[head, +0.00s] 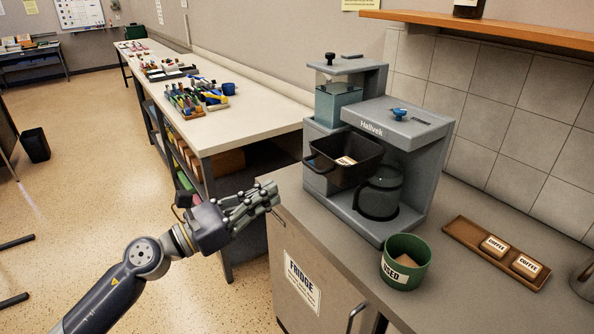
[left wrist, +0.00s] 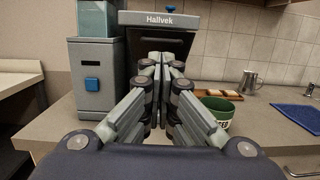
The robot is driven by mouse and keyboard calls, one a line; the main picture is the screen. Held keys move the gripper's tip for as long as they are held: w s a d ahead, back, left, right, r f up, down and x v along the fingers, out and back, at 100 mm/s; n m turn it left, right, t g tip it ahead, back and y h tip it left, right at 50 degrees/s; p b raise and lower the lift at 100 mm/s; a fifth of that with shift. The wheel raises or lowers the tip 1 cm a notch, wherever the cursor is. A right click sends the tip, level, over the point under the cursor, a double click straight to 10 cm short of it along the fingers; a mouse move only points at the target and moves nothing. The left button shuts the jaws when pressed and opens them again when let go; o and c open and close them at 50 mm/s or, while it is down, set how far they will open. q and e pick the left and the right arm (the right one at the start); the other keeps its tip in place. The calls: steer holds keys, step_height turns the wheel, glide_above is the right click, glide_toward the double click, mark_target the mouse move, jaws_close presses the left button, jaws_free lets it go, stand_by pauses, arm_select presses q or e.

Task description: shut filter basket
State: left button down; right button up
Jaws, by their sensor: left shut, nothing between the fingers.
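The coffee machine (head: 405,132) stands on the counter. Its black filter basket (head: 336,172) sticks out from the front beneath the machine's head, with a small labelled coffee piece (head: 346,161) inside. A dark glass jug (head: 379,199) stands below and behind it. My left gripper (head: 275,191) is shut and empty, in front of the counter's edge, lower than the basket and to its left, apart from it. In the left wrist view the closed fingers (left wrist: 164,62) point at the machine (left wrist: 97,85) and hide much of its middle. My right gripper is not in view.
A green bin marked USED (head: 405,262) stands right of the machine's front. A brown tray (head: 468,237) with coffee packs lies farther right, near a metal pitcher (left wrist: 250,81). The fridge door (head: 306,272) is below the counter.

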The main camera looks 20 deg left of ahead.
mark_target(346, 162)
arm_select(q)
steer(key=p+x, duration=0.3)
steer(key=x, duration=0.4)
steer(key=shift+w+d, duration=0.2)
steer(key=shift+w, duration=0.05)
steer(key=shift+d, duration=0.1)
steer(key=f+x, duration=0.1)
steer(key=x, duration=0.4)
steer(key=b+x, duration=0.1)
steer(key=x, duration=0.4)
steer(key=f+x, duration=0.1)
steer(key=x, duration=0.4)
steer(key=shift+w+f, duration=0.35)
steer(key=shift+r, duration=0.25)
